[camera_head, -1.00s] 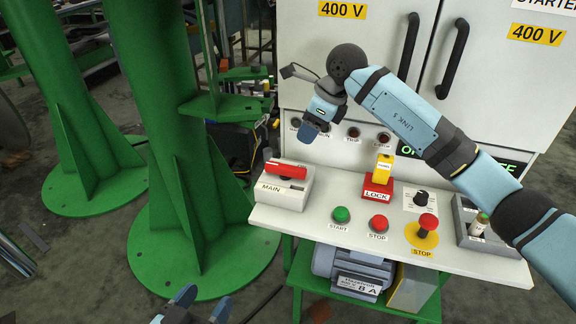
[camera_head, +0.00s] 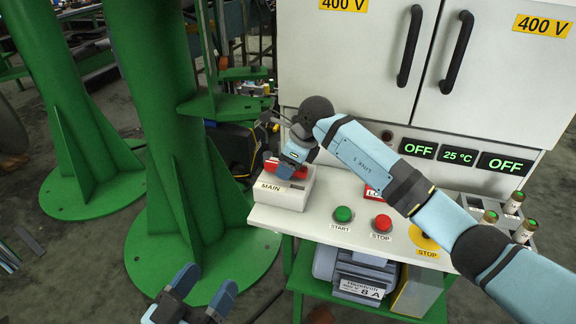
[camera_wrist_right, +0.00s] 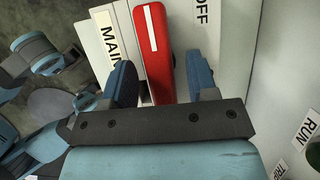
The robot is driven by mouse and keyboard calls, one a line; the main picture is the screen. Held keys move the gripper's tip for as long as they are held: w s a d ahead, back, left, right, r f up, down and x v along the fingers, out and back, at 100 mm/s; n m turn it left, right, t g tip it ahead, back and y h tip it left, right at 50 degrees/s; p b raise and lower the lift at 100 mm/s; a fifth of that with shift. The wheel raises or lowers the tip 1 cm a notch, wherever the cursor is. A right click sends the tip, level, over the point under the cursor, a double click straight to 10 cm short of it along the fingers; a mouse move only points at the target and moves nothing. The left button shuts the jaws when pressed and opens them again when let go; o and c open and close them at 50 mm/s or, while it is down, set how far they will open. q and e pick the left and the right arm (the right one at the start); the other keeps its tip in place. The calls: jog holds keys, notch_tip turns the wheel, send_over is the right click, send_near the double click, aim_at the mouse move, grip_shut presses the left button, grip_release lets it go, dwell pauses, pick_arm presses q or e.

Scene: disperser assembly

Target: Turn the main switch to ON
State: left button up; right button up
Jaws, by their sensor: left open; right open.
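The main switch has a red handle with a white line and a pale base (camera_head: 282,196) labelled MAIN, at the left end of the panel. In the right wrist view, the red handle (camera_wrist_right: 153,45) lies between the two fingers of my right gripper (camera_wrist_right: 161,82), with OFF printed to its right. The right gripper (camera_head: 288,168) is open around the handle; a small gap shows on the right side, and contact on the left is unclear. It partly hides the handle in the head view. My left gripper (camera_head: 204,291) is open and empty, low in front, away from the panel.
A green START button (camera_head: 343,214) and red STOP button (camera_head: 382,223) sit right of the switch. My right arm covers much of the panel. The cabinet displays (camera_head: 458,156) read OFF, 25 °C and OFF. A green column (camera_head: 180,150) stands left of the panel.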

pick_arm(q)
jog(key=shift+r, duration=0.1)
pick_arm(e)
jog(key=c, duration=0.9)
pick_arm(q)
jog(key=shift+f, duration=0.3)
